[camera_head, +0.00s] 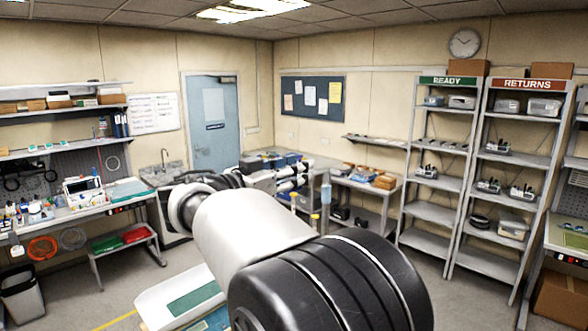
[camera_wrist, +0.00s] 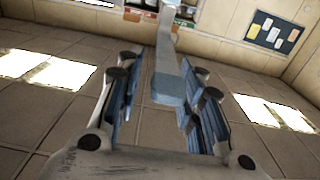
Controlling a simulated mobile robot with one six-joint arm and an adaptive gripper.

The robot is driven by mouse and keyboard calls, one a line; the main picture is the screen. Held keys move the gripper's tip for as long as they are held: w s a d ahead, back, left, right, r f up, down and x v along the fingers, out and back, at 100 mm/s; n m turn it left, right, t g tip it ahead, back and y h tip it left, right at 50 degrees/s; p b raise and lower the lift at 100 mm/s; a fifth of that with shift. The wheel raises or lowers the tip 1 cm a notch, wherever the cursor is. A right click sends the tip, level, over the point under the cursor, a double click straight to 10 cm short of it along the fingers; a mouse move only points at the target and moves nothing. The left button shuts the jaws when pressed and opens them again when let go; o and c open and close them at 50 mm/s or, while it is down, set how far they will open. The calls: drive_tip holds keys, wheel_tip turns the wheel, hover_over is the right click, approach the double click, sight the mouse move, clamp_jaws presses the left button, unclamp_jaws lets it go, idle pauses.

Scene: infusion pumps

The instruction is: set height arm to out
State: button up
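My gripper (camera_wrist: 160,72) is open in the wrist view, its two dark blue-padded fingers spread apart. A pale grey-blue bar (camera_wrist: 167,82) comes down from the top of that view, and its blunt end shows between the fingers. I cannot tell whether the bar touches either finger, or whether it is the height arm. In the head view my gripper (camera_head: 298,174) is small, beyond my arm, in front of the back bench. A light blue upright piece (camera_head: 326,192) with a yellow part below it stands just right of the gripper. My arm hides the area below.
A workbench (camera_head: 130,196) with equipment stands at left, with a low stand (camera_head: 122,241) holding green and red trays. A white table-like surface (camera_head: 160,292) is partly behind my arm. READY (camera_head: 430,214) and RETURNS (camera_head: 490,235) shelves stand at right. Some floor between is clear.

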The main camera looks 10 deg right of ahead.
drive_tip(key=shift+c, duration=0.3)
clamp_jaws()
idle(0.3)
